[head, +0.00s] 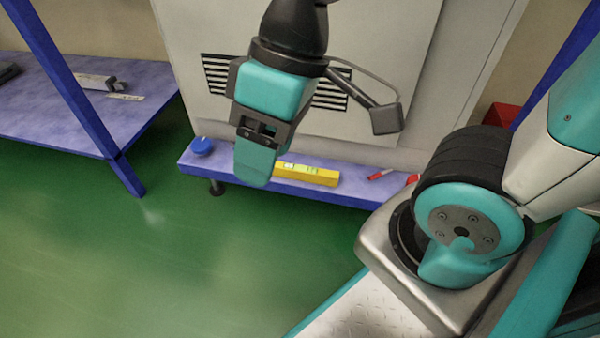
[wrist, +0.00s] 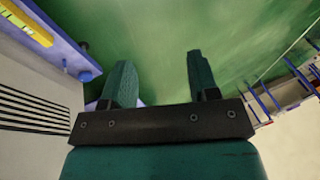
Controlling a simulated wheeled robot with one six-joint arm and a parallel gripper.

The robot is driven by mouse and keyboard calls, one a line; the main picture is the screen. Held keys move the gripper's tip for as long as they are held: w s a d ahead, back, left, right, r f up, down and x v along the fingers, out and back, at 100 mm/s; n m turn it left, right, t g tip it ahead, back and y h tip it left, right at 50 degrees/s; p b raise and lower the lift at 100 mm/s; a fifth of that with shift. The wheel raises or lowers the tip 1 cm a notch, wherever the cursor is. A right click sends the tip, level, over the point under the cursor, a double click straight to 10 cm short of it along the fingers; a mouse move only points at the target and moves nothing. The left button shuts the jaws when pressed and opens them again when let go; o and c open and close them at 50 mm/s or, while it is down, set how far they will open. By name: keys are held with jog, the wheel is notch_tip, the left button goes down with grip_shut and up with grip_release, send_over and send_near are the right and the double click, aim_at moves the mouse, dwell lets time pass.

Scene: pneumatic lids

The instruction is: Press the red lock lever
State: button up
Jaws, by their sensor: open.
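No red lock lever can be made out for certain in either view. My gripper (head: 256,178) hangs fingers down in front of the pale cabinet (head: 405,100), left of its middle. In the wrist view my gripper (wrist: 158,70) shows two teal fingers wide apart with nothing between them. A small red piece (head: 378,174) lies on the low blue shelf (head: 345,192) at the cabinet's foot, and another red piece shows beside my arm; I cannot tell what they are.
A yellow spirit level (head: 307,174) and a round blue item (head: 202,146) are on the low shelf. A blue-legged workbench (head: 60,115) stands at the left with small grey parts on it. A red bin (head: 500,114) is behind my arm. Green floor (head: 140,260) is clear in front.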

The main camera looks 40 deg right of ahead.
jog(key=shift+w+d, duration=0.1)
jog(key=shift+w, duration=0.15)
jog(key=c, duration=0.6)
jog(key=w+d+f, duration=0.1)
jog(key=w, duration=0.2)
jog(key=w+d+f+h, duration=0.1)
jog(key=w+d+f, duration=0.1)
jog(key=w, duration=0.1)
jog(key=w+d+f+h, duration=0.1)
jog(key=w+f, duration=0.1)
jog(key=shift+w+d+f, duration=0.1)
jog(key=shift+w+d, duration=0.3)
grip_shut()
jog(key=n+g+h+p, duration=0.1)
jog(key=n+g+h, duration=0.1)
jog(key=g+h, duration=0.5)
send_over(336, 172)
jog(key=shift+t+h, duration=0.5)
notch_tip(336, 172, down, 25)
jog(key=shift+f, duration=0.1)
